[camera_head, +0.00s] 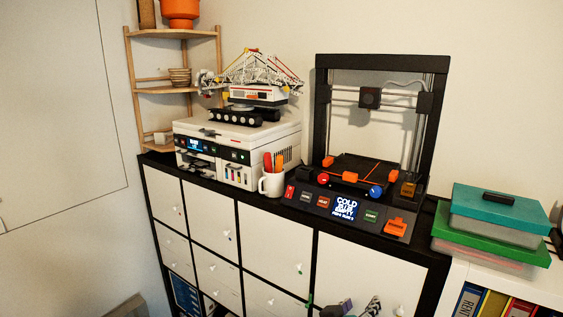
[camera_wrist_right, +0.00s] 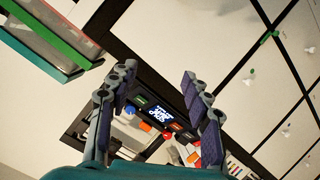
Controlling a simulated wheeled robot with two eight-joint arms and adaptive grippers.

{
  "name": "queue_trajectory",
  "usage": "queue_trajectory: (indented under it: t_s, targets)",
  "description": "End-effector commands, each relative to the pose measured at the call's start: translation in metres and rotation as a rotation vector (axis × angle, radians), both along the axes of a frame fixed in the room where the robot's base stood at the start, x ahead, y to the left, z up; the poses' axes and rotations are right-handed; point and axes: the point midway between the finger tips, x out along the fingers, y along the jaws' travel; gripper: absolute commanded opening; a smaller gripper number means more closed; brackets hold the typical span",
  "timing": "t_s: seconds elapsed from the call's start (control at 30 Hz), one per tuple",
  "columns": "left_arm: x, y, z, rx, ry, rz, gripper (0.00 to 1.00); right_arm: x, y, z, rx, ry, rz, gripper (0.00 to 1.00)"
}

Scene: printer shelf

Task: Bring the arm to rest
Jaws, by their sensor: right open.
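My right gripper (camera_head: 356,308) shows only at the bottom edge of the head view, in front of the white cabinet doors. In the right wrist view its two fingers (camera_wrist_right: 157,77) stand apart with nothing between them. The 3D printer (camera_head: 346,186) stands on the shelf top beyond the gripper; its lit screen also shows between the fingers in the wrist view. My left gripper is not in view. Most of the right arm is outside the head view.
The black-framed shelf unit (camera_head: 208,219) has white doors with small knobs. On top are a white office printer (camera_head: 243,146) bearing a brick model (camera_head: 257,86) and a mug (camera_head: 271,184). Stacked boxes (camera_head: 497,216) stand at right. A corner rack (camera_head: 174,88) is at left.

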Motion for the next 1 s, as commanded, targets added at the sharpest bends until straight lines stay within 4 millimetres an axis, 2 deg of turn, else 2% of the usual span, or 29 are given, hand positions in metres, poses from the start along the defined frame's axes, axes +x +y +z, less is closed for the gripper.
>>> queue_trajectory:
  t_s: [0.03, 0.07, 0.2, 0.3, 0.5, 0.6, 0.7, 0.8, 1.0]
  targets:
    - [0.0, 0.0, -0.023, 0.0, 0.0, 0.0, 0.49, -0.006, -0.009, -0.032, 0.02, 0.039, -0.006, 0.49]
    - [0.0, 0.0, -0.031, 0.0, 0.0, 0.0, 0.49, -0.01, -0.013, -0.046, 0.033, 0.067, -0.004, 0.49]
    - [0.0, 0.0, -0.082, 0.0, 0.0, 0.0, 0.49, -0.036, -0.032, -0.131, 0.125, 0.213, 0.014, 0.49]
    - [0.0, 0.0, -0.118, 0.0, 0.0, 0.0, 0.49, -0.056, -0.039, -0.19, 0.206, 0.303, 0.043, 0.49]
    - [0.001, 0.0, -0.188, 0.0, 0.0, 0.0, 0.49, -0.095, -0.035, -0.295, 0.382, 0.418, 0.128, 0.49]
    - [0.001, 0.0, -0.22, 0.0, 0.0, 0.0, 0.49, -0.109, -0.028, -0.337, 0.466, 0.439, 0.177, 0.49]
    - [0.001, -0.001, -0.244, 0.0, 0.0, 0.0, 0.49, -0.119, -0.02, -0.367, 0.534, 0.441, 0.223, 0.49]
    - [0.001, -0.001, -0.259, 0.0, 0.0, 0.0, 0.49, -0.125, -0.013, -0.384, 0.581, 0.432, 0.258, 0.49]
    - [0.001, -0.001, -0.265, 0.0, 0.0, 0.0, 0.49, -0.128, -0.008, -0.391, 0.616, 0.423, 0.286, 0.49]
